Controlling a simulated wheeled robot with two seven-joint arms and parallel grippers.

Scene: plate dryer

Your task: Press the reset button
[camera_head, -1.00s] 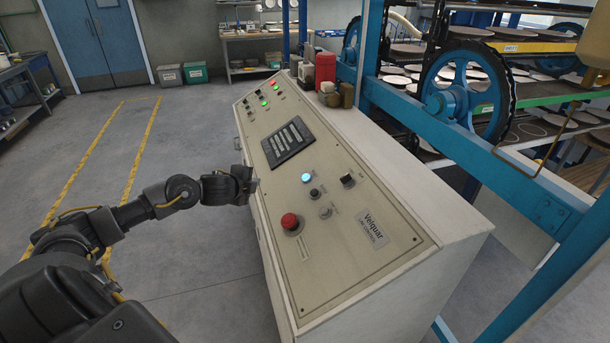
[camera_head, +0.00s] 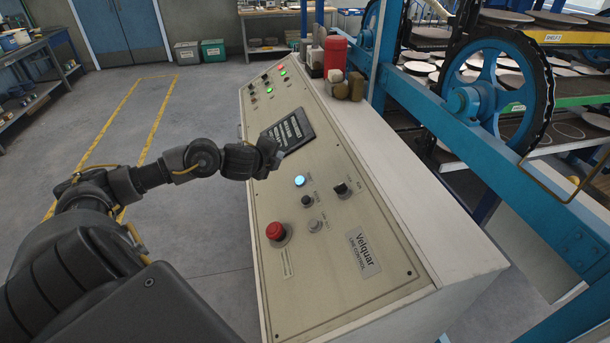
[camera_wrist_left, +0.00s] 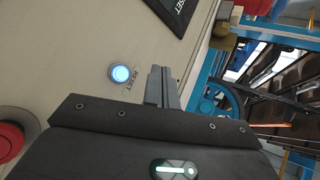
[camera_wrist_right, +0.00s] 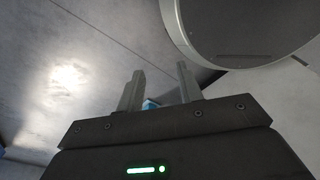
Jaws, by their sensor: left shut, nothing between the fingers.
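The reset button is a small round button glowing blue-white (camera_head: 299,181) on the sloped beige control panel (camera_head: 330,235). In the left wrist view the reset button (camera_wrist_left: 121,74) is lit, with the label RESET beside it. My left gripper (camera_head: 279,156) is over the panel near the dark display, farther up the panel than the button and apart from it. Its fingers (camera_wrist_left: 164,75) are shut and empty, to the right of the button in the left wrist view. My right gripper (camera_wrist_right: 158,85) is open and empty, and shows only in the right wrist view.
A red mushroom button (camera_head: 276,232), a small black knob (camera_head: 306,201), a grey button (camera_head: 315,226) and a black switch (camera_head: 343,190) sit near the reset button. A red canister (camera_head: 335,54) stands on the panel's far end. Blue machine framing (camera_head: 460,135) stands to the right.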

